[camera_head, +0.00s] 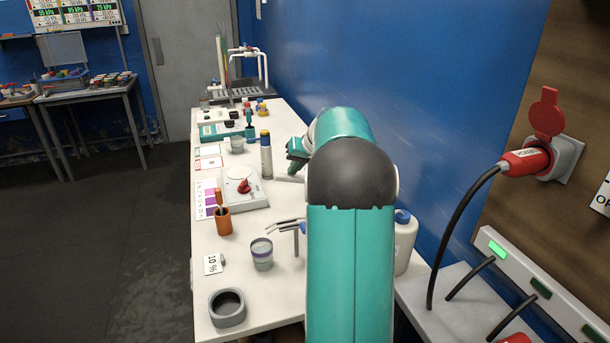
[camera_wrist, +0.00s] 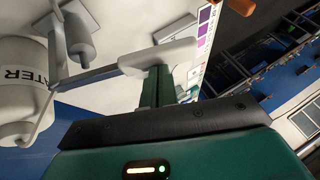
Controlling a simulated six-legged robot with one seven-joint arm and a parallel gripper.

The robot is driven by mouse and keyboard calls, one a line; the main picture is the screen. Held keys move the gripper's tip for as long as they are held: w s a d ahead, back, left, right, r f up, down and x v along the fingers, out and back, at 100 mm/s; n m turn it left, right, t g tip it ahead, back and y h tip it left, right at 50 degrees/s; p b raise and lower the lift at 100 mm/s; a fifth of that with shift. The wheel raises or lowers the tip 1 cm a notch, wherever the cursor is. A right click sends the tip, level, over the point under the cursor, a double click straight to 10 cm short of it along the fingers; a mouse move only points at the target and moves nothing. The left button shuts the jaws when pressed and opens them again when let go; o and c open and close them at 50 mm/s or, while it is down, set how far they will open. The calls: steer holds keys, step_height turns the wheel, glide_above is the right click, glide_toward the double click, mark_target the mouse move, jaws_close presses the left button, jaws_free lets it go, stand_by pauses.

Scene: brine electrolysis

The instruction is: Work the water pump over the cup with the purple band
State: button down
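The clear cup with the purple band (camera_head: 262,256) stands upright on the white bench, in the front part. A white bottle with a blue top (camera_head: 405,243) stands to its right, partly hidden behind my arm. In the wrist view a white bottle lettered "WATER" (camera_wrist: 22,88) shows at the left edge. Thin grey spout-like rods (camera_head: 284,224) reach out near the cup's upper right; my arm hides what they join. My gripper (camera_head: 297,152) is further back over the bench, apart from the cup. In the wrist view its green finger part (camera_wrist: 152,88) shows, but the opening is unclear.
An orange holder (camera_head: 223,222), a balance (camera_head: 243,188) and a tall grey cylinder (camera_head: 266,156) stand behind the cup. A grey ring-shaped holder (camera_head: 227,308) and a "10 %" card (camera_head: 213,264) lie in front. A blue wall (camera_head: 400,80) bounds the bench's right side.

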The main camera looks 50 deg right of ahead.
mark_target(302, 178)
steer(key=shift+s+d+r, duration=0.2)
steer(key=shift+d+r, duration=0.15)
steer(key=shift+r, duration=0.6)
steer(key=shift+s+d+r, duration=0.15)
steer(key=shift+d+r, duration=0.15)
steer(key=shift+r, duration=0.6)
steer(key=shift+s+d+r, duration=0.2)
steer(key=shift+d+r, duration=0.15)
steer(key=shift+r, duration=0.6)
steer(key=s+a+r+n+g, duration=0.1)
steer(key=s+a+r+n, duration=0.15)
steer(key=a, duration=1.25)
steer(key=s+a+r+n+g, duration=0.1)
steer(key=s+a+r, duration=0.15)
steer(key=a, duration=1.15)
steer(key=s+a+f+n, duration=0.1)
steer(key=s+a+f, duration=0.3)
steer(key=s+a, duration=0.4)
steer(key=s+a+f+n, duration=0.2)
steer(key=s+a+f, duration=0.2)
steer(key=s+a, duration=0.4)
steer(key=shift+s+a+f+h, duration=0.4)
steer(key=shift+s, duration=0.85)
